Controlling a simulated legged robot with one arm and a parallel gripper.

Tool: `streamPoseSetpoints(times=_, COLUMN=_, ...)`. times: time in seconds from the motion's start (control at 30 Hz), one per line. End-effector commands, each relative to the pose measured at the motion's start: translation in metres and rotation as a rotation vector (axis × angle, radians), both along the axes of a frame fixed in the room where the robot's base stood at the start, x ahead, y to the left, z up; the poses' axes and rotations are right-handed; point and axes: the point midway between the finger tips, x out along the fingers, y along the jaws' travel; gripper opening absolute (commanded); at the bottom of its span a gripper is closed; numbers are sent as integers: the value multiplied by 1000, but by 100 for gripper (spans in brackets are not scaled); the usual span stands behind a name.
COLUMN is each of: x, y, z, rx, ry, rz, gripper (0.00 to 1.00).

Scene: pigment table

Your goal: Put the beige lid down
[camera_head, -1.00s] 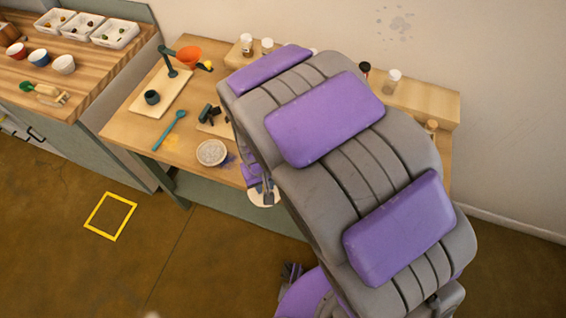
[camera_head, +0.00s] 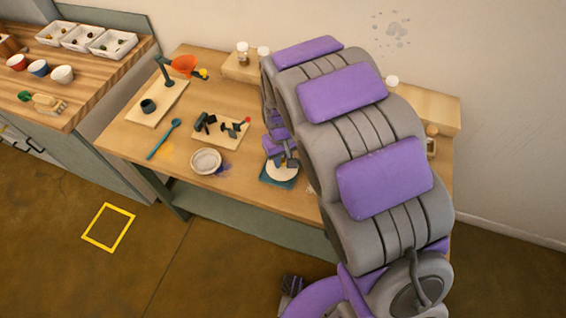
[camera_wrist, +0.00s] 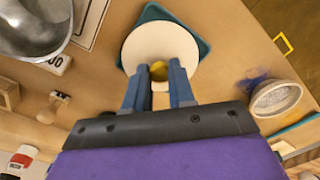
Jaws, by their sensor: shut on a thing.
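The beige lid (camera_head: 283,174) is a pale round disc near the front edge of the work table (camera_head: 232,184). It also shows in the wrist view (camera_wrist: 138,45), with a yellowish knob (camera_wrist: 159,72) at its middle. My gripper (camera_wrist: 160,72) is shut on the knob from above; it also shows in the head view (camera_head: 291,160). A teal square mat (camera_head: 267,180) lies under the lid, and its corners stick out around the disc in the wrist view (camera_wrist: 204,46). I cannot tell whether the lid touches the mat.
A pale bowl (camera_head: 206,168) stands left of the mat. A board with dark tools (camera_head: 232,140) lies behind it, and a blue spoon (camera_head: 163,140) lies further left. A metal bowl (camera_wrist: 30,30) shows in the wrist view. My arm hides the table's right part.

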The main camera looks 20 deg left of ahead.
Motion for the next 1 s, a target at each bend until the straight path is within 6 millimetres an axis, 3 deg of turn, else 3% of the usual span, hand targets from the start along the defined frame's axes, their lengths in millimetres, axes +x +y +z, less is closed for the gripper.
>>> streamPoseSetpoints(times=0.17, x=11, y=1, z=-3, rx=-3, ry=-1, rz=1, gripper=0)
streamPoseSetpoints(times=0.4, x=9, y=-1, z=-36, rx=-1, ry=1, rz=2, gripper=0)
streamPoseSetpoints(times=0.6, x=9, y=-5, z=-36, rx=1, ry=3, rz=1, gripper=0)
streamPoseSetpoints(times=0.63, x=9, y=-5, z=-36, rx=1, ry=3, rz=1, gripper=26)
streamPoseSetpoints(times=0.87, x=9, y=0, z=-37, rx=-3, ry=0, rz=1, gripper=48)
streamPoseSetpoints(times=1.0, x=9, y=0, z=-36, rx=-2, ry=-1, rz=1, gripper=49)
